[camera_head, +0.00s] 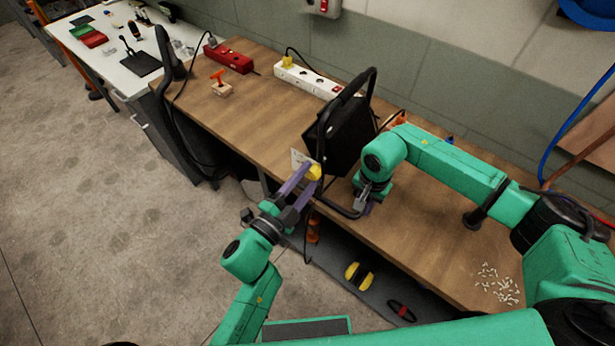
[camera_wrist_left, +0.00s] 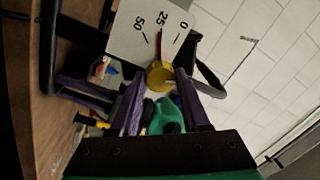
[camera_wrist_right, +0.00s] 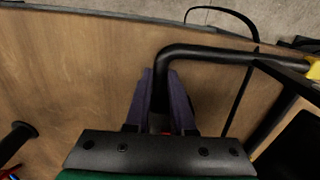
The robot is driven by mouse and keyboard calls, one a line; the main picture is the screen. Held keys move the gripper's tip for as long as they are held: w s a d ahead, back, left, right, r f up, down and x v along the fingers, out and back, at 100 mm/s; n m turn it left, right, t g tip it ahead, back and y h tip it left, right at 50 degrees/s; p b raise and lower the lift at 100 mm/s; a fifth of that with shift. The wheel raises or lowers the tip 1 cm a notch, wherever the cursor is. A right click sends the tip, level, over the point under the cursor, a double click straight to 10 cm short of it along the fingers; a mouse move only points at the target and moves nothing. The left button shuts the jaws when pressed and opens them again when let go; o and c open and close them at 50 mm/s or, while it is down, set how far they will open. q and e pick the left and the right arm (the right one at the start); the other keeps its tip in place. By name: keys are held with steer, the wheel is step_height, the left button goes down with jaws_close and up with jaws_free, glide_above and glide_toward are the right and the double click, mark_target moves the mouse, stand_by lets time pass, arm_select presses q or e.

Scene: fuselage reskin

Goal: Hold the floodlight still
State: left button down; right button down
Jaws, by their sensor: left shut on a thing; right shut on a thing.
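The black floodlight (camera_head: 340,135) stands on the wooden workbench with its tubular frame, near the front edge. A white dial plate (camera_wrist_left: 150,30), marked 0, 25 and 50 with a red needle, is on its side, with a yellow knob (camera_wrist_left: 160,75) at its edge. My left gripper (camera_head: 310,177) is shut on the yellow knob, its purple fingers on either side of it. My right gripper (camera_head: 365,204) is shut on the floodlight's black tube frame (camera_wrist_right: 200,52), with the tube between its fingers in the right wrist view.
The wooden workbench (camera_head: 265,125) also carries a white power strip (camera_head: 305,78), a red power box (camera_head: 228,58) and an orange-handled item (camera_head: 220,82). Small white pieces (camera_head: 498,285) lie at the right. A yellow-and-black item (camera_head: 358,276) sits on a lower shelf.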

arm_select(q)
steer(key=m, duration=0.4)
arm_select(e)
steer(key=shift+w, duration=0.1)
arm_select(q)
steer(key=shift+m, duration=0.4)
steer(key=shift+c, duration=1.8)
jaws_free()
steer(key=v, duration=1.2)
arm_select(e)
steer(key=c, duration=0.7)
jaws_free()
